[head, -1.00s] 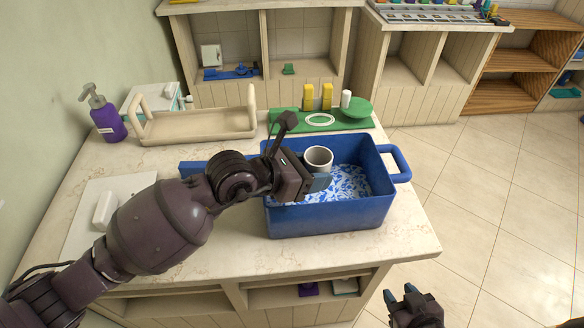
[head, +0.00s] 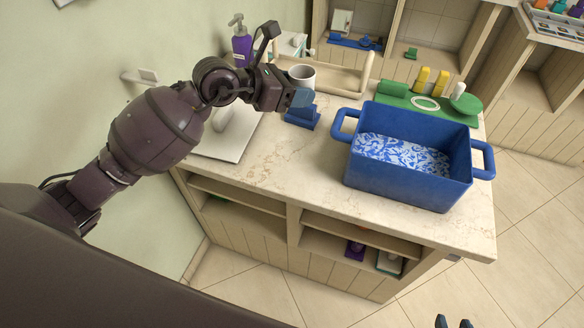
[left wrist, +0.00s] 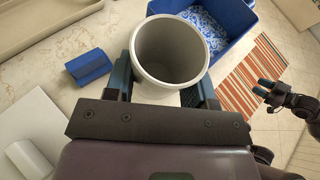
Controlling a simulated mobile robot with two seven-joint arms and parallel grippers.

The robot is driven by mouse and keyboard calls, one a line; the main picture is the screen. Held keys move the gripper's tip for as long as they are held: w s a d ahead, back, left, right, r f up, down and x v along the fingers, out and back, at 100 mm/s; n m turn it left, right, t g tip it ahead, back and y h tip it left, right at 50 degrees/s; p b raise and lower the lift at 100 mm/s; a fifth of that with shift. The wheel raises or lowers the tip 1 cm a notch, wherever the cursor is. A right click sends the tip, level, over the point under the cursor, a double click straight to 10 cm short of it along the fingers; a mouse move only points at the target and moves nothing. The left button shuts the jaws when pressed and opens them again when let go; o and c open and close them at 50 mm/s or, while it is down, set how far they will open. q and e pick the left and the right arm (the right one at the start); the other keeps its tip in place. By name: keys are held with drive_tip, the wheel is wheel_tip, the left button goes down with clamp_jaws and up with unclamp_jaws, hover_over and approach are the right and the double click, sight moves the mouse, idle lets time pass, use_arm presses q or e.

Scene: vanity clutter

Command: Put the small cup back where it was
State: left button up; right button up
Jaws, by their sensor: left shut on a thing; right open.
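The small cup (head: 302,76) is pale grey-white, upright and empty inside. My left gripper (head: 299,97) is shut on it and holds it above the counter, at the left of the blue tub. The cup (left wrist: 169,55) also sits between the fingers in the left wrist view. A small blue block-like holder (head: 302,118) stands on the counter just below the gripper in the head view; it also shows in the left wrist view (left wrist: 88,67). My right gripper (head: 454,322) is open and empty at the bottom edge, away from the counter.
The blue tub (head: 405,183) with a blue-and-white patterned bottom stands on the counter (head: 272,158). A beige tray (head: 348,80), a purple pump bottle (head: 241,45) and a green mat (head: 398,102) lie behind. A white board (head: 232,143) is at left. The front-middle counter is clear.

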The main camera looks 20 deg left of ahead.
use_arm(q)
drive_tip(key=shift+s+a+r, duration=0.15)
drive_tip(key=shift+a+r, duration=0.1)
drive_tip(key=shift+a, duration=0.4)
drive_tip(key=b, duration=0.3)
hover_over(289, 162)
wheel_tip(289, 162, down, 14)
drive_tip(key=shift+r, duration=0.25)
drive_tip(key=shift+f, duration=0.45)
wheel_tip(289, 162, down, 5)
drive_tip(key=shift+f+b, duration=0.15)
drive_tip(key=shift+b, duration=0.8)
drive_tip(key=shift+f, duration=0.25)
drive_tip(key=shift+r, duration=0.15)
use_arm(e)
drive_tip(key=f, duration=0.3)
drive_tip(key=shift+w+a, duration=0.15)
drive_tip(key=shift+a, duration=0.15)
drive_tip(key=shift+f, duration=0.1)
